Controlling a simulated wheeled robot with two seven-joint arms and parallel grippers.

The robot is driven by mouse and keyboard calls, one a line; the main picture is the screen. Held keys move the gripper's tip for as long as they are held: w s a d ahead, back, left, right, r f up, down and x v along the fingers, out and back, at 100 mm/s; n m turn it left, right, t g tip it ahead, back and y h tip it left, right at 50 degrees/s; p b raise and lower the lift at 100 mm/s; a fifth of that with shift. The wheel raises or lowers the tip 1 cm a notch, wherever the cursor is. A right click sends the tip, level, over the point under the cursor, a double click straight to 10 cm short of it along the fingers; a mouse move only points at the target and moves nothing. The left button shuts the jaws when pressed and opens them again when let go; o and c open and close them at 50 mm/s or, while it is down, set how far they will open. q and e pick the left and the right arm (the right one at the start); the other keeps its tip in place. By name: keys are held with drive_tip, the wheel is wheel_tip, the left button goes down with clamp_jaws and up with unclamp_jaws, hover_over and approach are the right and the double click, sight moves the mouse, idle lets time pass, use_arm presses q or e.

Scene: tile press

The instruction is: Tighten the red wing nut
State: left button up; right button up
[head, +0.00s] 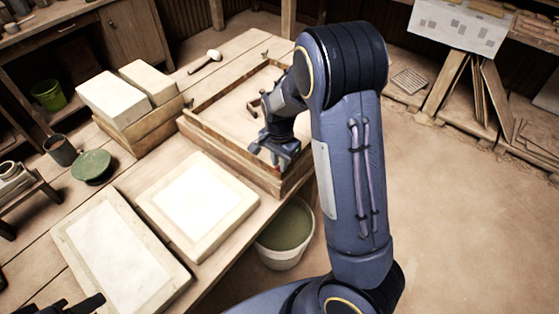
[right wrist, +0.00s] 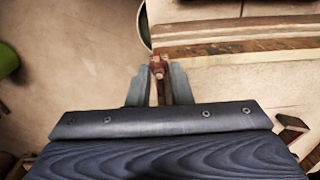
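The red wing nut (right wrist: 158,66) shows in the right wrist view, at the edge of the wooden frame (right wrist: 235,45). My right gripper (right wrist: 159,78) has a finger on each side of the nut, close against it, and looks shut on it. In the head view my right gripper (head: 281,150) is at the near right corner of the wooden frame (head: 232,153) on the table; the nut itself is too hidden to make out there. Only dark parts of my left gripper (head: 78,304) show at the bottom left, so its opening is unclear.
Two pale slabs, one nearer (head: 120,248) and one in the middle (head: 198,200), lie on the table. White blocks (head: 113,98) on wood, a green round dish (head: 92,167) and a dark cup (head: 60,150) stand left. A bucket (head: 285,240) stands by the table's right edge. Floor at right is open.

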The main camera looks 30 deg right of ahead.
drive_tip(key=o, duration=0.4)
drive_tip(key=shift+c, duration=0.2)
wheel_tip(320, 180, up, 8)
drive_tip(key=shift+f, duration=0.2)
drive_tip(key=shift+r, duration=0.15)
drive_tip(key=shift+s, duration=0.1)
drive_tip(key=s+a+r+n+t+y, duration=0.1)
drive_tip(key=s+a+r+n+t, duration=0.1)
drive_tip(key=s+n, duration=0.2)
drive_tip(key=s+a+r+n+t+y, duration=0.1)
drive_tip(key=s+a+r+n, duration=0.2)
drive_tip(key=s, duration=0.7)
drive_tip(key=s+a+r+n+t+y, duration=0.1)
drive_tip(key=s+a+r+n+t, duration=0.1)
drive_tip(key=s+n, duration=0.3)
drive_tip(key=s+r, duration=0.1)
drive_tip(key=s, duration=0.2)
drive_tip(key=shift+a+r+t+y, duration=0.15)
drive_tip(key=shift+t+y, duration=0.15)
drive_tip(key=shift+y, duration=0.1)
